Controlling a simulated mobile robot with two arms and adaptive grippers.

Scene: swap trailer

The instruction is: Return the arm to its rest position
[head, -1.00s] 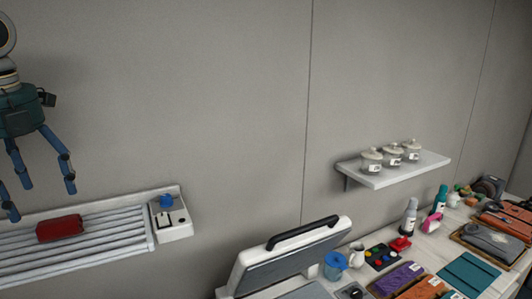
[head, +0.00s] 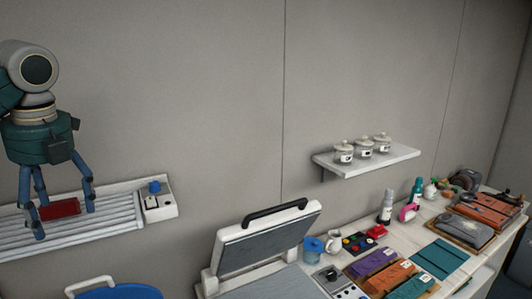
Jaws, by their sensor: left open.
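My left gripper (head: 62,205) hangs fingers down at the left of the head view. My right gripper is not in view.
A white press with a raised lid (head: 268,234) stands open at lower centre. A blue round container (head: 118,291) shows at the bottom left. A wall shelf (head: 372,160) holds three jars. The counter at right carries bottles, a blue cup (head: 313,250) and coloured cloths (head: 440,258).

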